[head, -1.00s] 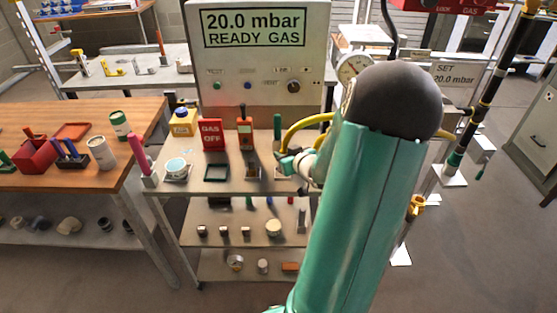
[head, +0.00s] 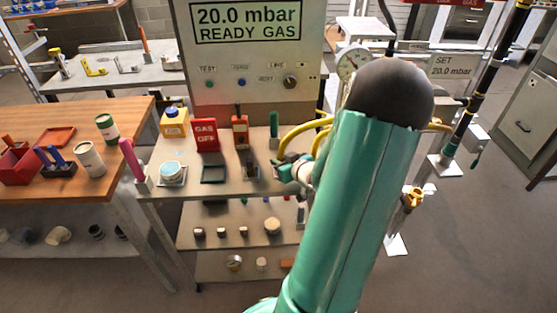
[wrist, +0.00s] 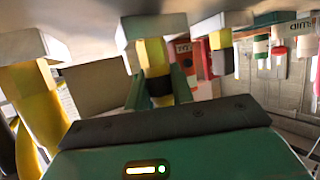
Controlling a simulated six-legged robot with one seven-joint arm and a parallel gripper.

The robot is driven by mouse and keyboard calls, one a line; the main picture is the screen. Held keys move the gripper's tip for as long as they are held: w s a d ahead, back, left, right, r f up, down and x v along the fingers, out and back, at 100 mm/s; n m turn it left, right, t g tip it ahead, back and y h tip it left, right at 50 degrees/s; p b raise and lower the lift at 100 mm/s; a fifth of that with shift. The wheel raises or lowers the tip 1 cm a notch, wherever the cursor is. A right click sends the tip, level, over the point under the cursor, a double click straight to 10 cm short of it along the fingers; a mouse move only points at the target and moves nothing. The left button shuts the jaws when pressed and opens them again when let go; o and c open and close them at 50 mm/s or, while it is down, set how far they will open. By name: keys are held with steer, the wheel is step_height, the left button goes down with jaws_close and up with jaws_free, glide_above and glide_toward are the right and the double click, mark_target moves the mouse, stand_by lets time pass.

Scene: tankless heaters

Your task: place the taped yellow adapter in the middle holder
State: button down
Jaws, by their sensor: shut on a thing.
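In the wrist view, which looks inverted, the yellow adapter (wrist: 154,55) with a dark tape band stands between the green fingers of my gripper (wrist: 160,88). My gripper is shut on it. A pale block (wrist: 155,27) adjoins the adapter's far end; I cannot tell whether the adapter is seated in it. Similar pale blocks are on both sides, the left one (wrist: 27,76) with a yellow part and the right one (wrist: 220,20) with a yellow and grey part. In the head view my gripper (head: 284,171) is at the cart's right side; the adapter cannot be made out there.
The metal cart (head: 226,190) carries a red GAS OFF sign (head: 205,135), a red-orange device (head: 240,132) and a yellow container (head: 174,122). Yellow hoses (head: 300,132) arch beside my gripper. A gauge (head: 352,62) is partly behind my arm. Open floor lies at right.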

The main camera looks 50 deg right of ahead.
steer(key=shift+s+f, duration=0.1)
steer(key=shift+s, duration=0.15)
steer(key=c, duration=1.2)
jaws_free()
steer(key=shift+w+f, duration=0.1)
steer(key=shift+w, duration=0.1)
steer(key=shift+s, duration=0.15)
